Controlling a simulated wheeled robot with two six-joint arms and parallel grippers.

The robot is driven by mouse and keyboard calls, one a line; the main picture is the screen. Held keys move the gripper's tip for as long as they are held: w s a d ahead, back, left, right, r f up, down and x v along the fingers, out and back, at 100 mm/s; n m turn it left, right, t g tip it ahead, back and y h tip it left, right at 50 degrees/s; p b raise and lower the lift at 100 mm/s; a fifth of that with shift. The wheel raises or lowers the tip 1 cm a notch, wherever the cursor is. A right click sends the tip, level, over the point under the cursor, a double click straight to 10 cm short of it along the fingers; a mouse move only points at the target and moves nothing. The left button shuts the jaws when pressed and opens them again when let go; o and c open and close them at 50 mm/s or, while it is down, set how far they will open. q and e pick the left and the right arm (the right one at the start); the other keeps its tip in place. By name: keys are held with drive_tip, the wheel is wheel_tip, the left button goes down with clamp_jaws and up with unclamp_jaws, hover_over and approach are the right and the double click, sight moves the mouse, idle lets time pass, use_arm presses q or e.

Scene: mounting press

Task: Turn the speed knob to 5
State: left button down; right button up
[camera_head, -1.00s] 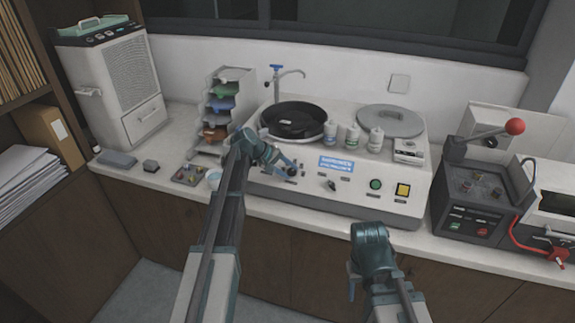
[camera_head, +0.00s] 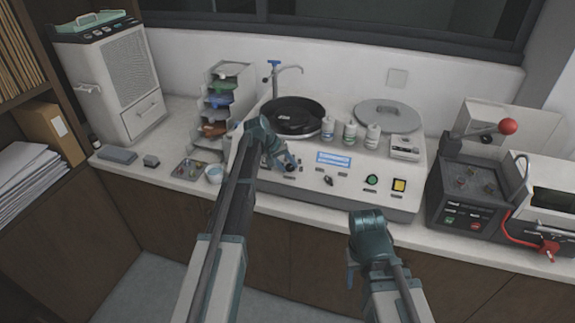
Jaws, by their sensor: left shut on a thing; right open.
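The white polishing machine (camera_head: 318,190) stands on the counter, with a small blue-and-white display (camera_head: 334,159) on its front panel. My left gripper (camera_head: 288,166) is at the left part of that panel. It is shut on a small dark knob (camera_head: 291,168), which it mostly hides, so I cannot read the knob's setting. Another dark knob (camera_head: 328,180) sits to the right, below the display, with nothing touching it. My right gripper (camera_head: 352,283) is open and empty, low in front of the counter and apart from the machine.
A green button (camera_head: 372,181) and a yellow switch (camera_head: 399,186) are on the panel's right. Several white bottles (camera_head: 349,132) stand on top beside the black bowl (camera_head: 292,117). A dark press with a red-balled lever (camera_head: 508,126) stands at right. A small cup (camera_head: 214,174) is left of my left arm.

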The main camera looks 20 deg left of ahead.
use_arm(q)
drive_tip(key=shift+s, duration=0.1)
drive_tip(key=shift+c, duration=2.2)
unclamp_jaws()
drive_tip(key=p+v, duration=1.2)
drive_tip(key=v, duration=0.1)
drive_tip(key=shift+r, duration=0.35)
